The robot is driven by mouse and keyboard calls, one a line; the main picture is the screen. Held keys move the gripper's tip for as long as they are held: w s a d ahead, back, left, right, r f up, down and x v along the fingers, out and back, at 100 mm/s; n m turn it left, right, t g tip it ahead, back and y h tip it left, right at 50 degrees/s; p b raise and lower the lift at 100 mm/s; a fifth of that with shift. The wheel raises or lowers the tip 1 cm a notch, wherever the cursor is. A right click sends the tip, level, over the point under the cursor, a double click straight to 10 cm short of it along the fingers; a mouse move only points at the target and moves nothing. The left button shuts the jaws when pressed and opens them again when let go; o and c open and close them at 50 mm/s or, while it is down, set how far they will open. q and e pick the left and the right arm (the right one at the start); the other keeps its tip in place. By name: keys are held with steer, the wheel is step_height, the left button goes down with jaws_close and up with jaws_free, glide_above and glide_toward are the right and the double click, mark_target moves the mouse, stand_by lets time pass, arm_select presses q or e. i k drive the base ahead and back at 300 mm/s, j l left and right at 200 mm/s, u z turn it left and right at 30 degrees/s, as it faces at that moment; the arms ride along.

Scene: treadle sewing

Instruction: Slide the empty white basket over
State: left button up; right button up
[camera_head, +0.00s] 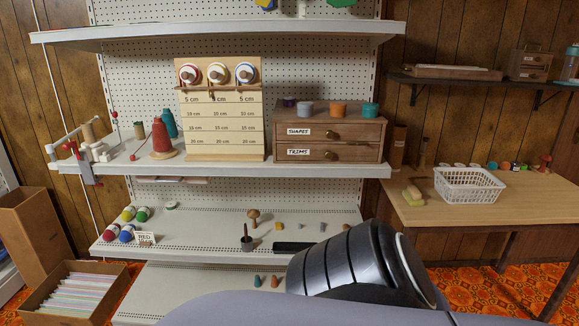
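The white basket (469,187) is a low lattice-walled plastic basket on the wooden table (545,203) at the right. It stands upright near the middle of the tabletop, and no contents show through its open top. Neither gripper shows in the head view. A dark grey ribbed arm link of mine fills the lower middle, left of and below the table, apart from the basket.
A yellow-green block (412,193) lies left of the basket. Several small coloured spools (507,166) line the table's back edge. A dark wall shelf (470,82) hangs above. Bare tabletop lies right of and in front of the basket. White shelving (230,170) stands left.

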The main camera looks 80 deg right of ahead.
mark_target(454, 194)
steer(key=l+z, duration=0.1)
steer(key=z, duration=3.6)
steer(key=i+l, duration=1.15)
steer(key=i, duration=0.15)
